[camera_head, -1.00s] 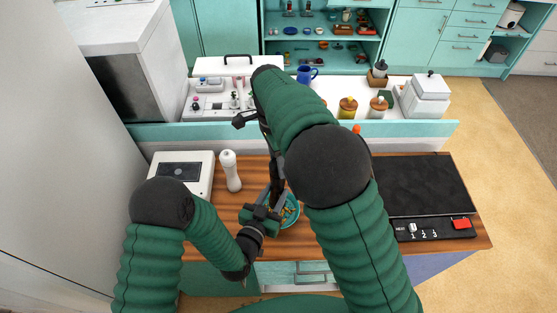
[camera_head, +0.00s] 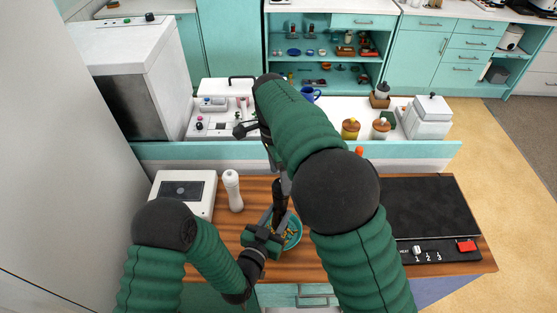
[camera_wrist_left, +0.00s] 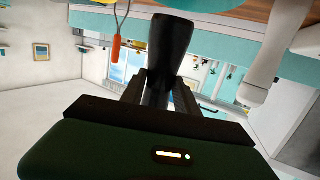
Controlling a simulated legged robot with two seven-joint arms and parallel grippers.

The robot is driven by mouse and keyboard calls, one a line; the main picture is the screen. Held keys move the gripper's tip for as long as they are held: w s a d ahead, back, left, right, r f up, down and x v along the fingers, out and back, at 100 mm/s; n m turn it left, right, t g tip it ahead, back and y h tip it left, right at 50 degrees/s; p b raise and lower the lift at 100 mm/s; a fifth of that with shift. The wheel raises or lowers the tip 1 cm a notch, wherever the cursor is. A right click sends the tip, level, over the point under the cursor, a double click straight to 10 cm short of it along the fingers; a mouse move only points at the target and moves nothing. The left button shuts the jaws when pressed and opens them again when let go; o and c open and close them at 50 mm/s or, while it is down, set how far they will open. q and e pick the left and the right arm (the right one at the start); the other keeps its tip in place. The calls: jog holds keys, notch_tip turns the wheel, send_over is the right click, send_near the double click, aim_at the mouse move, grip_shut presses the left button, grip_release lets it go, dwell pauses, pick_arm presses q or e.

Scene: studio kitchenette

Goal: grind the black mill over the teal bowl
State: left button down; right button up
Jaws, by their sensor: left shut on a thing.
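The black mill (camera_head: 279,194) stands roughly upright in my left gripper (camera_head: 275,220), beside and partly over the teal bowl (camera_head: 297,236). In the left wrist view the mill (camera_wrist_left: 168,55) sits between the two fingers (camera_wrist_left: 160,95), which are shut on it. The bowl rests on the wooden counter, with its left part hidden by my left gripper and the mill. My right arm reaches over from the right. Its gripper (camera_head: 281,172) is near the mill's top, largely hidden by my forearm, so its jaws and any contact are unclear.
A white mill (camera_head: 233,190) stands left of the bowl, near a white device with a dark screen (camera_head: 186,193). A black hob (camera_head: 430,208) lies at right. Jars (camera_head: 381,128) and a blue mug (camera_head: 309,95) stand on the ledge behind. An orange item (camera_wrist_left: 116,50) hangs on a cord.

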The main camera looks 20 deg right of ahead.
notch_tip(320, 180, up, 9)
jog(key=w, duration=0.1)
jog(key=shift+a, duration=0.2)
jog(key=shift+f, duration=0.15)
dwell(0.9)
